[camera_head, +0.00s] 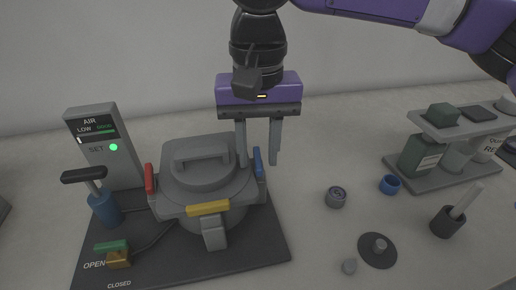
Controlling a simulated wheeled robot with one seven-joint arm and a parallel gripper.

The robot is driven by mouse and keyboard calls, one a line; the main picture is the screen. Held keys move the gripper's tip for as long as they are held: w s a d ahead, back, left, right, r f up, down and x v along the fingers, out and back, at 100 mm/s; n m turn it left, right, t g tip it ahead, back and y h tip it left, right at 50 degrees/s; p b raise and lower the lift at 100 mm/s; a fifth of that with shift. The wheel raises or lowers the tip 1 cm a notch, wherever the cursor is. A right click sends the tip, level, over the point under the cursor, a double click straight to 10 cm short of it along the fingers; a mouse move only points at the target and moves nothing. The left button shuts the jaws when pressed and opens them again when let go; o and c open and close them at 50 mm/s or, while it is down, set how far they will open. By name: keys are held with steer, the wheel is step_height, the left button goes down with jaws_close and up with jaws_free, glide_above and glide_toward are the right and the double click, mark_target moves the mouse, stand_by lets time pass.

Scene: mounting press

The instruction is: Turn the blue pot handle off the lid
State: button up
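The grey pot (200,210) stands on a dark base plate, with its grey lid (203,178) and top grip on it. The blue pot handle (259,161) stands upright on the lid's right edge. A red handle (149,178) is on the left edge and a yellow handle (207,208) lies across the front edge. My gripper (258,164) points down at the lid's right side. Its fingers are apart, one on each side of the blue handle in the picture. I cannot tell whether either finger touches it.
An air panel (104,147) with a lit green dot stands behind left. A blue hand pump (103,207) and a green-topped valve (113,250) are on the base plate (245,255). Small cups and a disc (377,251) lie right, before a bottle rack (440,178).

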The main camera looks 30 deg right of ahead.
mark_target(258, 159)
step_height(258, 159, up, 8)
steer(key=shift+f+p, duration=0.1)
steer(key=shift+p, duration=0.5)
